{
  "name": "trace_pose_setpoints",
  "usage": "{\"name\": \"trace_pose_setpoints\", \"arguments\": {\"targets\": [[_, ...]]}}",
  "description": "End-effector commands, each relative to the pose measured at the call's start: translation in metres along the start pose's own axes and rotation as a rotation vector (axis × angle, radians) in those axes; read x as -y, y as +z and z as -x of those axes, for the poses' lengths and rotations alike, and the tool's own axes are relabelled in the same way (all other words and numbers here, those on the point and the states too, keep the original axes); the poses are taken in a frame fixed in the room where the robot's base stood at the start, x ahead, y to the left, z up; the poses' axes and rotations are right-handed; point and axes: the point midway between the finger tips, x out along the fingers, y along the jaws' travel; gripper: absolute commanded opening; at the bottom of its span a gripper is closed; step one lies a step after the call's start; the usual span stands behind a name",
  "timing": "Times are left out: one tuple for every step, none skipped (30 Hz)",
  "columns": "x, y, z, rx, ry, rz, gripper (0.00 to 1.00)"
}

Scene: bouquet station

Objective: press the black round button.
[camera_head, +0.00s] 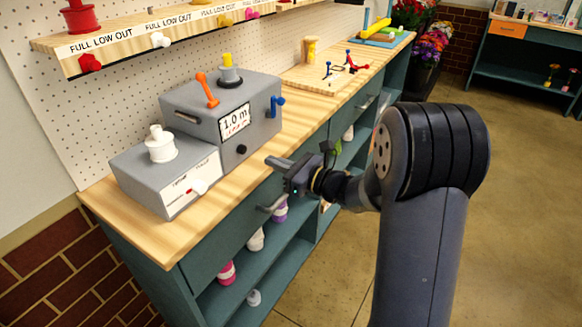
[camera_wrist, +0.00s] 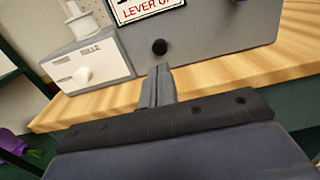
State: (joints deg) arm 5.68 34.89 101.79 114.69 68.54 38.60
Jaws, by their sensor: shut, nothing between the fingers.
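The black round button (camera_head: 241,150) sits low on the front face of the larger grey machine (camera_head: 190,116), below a sign reading "1.0 m". My gripper (camera_head: 277,163) is shut and empty. It is in front of the machine, over the worktop's front edge, apart from the button. In the wrist view my gripper (camera_wrist: 158,72) points toward the machine's front face, its tips a little below the button.
A smaller grey box (camera_head: 140,181) with a white knob (camera_head: 160,146) stands left of the machine. An orange lever (camera_head: 207,90) and a blue lever (camera_head: 277,106) stick out of the machine. A wooden board (camera_head: 309,79) lies farther along the worktop. A drawer handle (camera_head: 271,205) is below my gripper.

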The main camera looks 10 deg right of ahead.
Motion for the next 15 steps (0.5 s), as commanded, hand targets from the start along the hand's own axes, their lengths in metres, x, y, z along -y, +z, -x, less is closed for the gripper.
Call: {"name": "trace_pose_setpoints", "arguments": {"targets": [[-0.001, 0.001, -0.012, -0.001, 0.005, 0.001, 0.0], [-0.001, 0.0, -0.018, 0.0, 0.005, 0.0, 0.0], [-0.001, 0.0, -0.026, -0.001, 0.004, 0.0, 0.0], [-0.001, 0.001, -0.032, -0.001, 0.004, 0.001, 0.0], [-0.001, 0.001, -0.036, 0.0, 0.003, 0.0, 0.0], [-0.001, 0.001, -0.043, 0.0, 0.003, 0.0, 0.0], [-0.001, 0.0, -0.047, -0.001, 0.002, 0.0, 0.0], [-0.001, 0.0, -0.051, -0.001, 0.002, 0.0, 0.0], [-0.001, 0.001, -0.055, 0.0, 0.002, 0.001, 0.0], [-0.001, 0.001, -0.058, 0.0, 0.001, 0.001, 0.0], [-0.001, 0.0, -0.06, 0.0, 0.0, 0.0, 0.0], [0.0, 0.0, -0.063, -0.001, -0.001, 0.0, 0.0], [0.0, 0.0, -0.064, -0.001, -0.001, 0.0, 0.0], [0.0, 0.0, -0.066, -0.001, -0.001, 0.0, 0.0], [0.0, 0.0, -0.067, -0.001, -0.001, 0.001, 0.0]]}}
